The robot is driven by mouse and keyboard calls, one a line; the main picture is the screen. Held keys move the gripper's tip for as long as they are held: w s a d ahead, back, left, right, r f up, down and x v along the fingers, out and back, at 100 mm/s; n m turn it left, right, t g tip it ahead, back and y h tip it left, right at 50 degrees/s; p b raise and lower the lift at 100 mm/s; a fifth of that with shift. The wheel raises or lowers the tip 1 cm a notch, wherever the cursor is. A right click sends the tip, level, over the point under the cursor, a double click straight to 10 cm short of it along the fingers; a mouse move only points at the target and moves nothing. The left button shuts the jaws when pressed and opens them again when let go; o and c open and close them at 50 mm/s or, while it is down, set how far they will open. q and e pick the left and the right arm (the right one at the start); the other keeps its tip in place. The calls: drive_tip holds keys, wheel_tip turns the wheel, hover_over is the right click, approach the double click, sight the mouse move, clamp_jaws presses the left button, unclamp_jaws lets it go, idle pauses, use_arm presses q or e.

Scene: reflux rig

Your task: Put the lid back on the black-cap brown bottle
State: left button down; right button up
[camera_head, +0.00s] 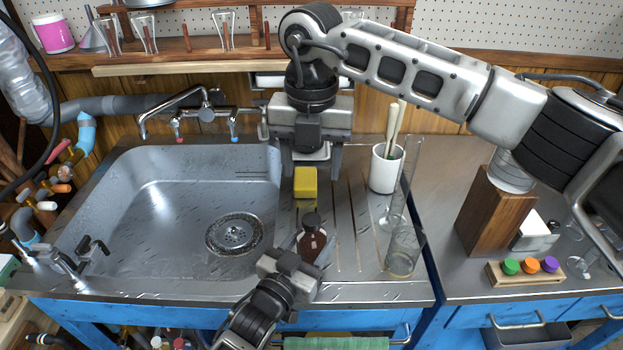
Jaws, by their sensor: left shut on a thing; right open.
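The brown bottle (313,246) stands upright near the front edge of the drainboard, right of the sink. A black cap (311,220) shows at its top; I cannot tell whether it is fully seated. My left gripper (313,256) is shut on the bottle's body from the front, and its fingers hide the lower part. My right gripper (311,172) points down, open and empty, farther back over the drainboard. It is behind the bottle and apart from it, close to a yellow sponge (305,182).
The steel sink (170,215) is empty at left. A white holder (383,170) with utensils, a tall glass cylinder (403,190) and a glass beaker (402,252) stand to the right. A wooden block (485,215) and a rack with coloured stoppers (497,275) are farther right.

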idle(0.3)
use_arm(q)
drive_tip(key=shift+c, duration=2.3)
unclamp_jaws()
drive_tip(key=shift+s, duration=0.1)
drive_tip(key=v, duration=1.5)
drive_tip(key=shift+s+a, duration=0.2)
drive_tip(key=shift+s, duration=0.15)
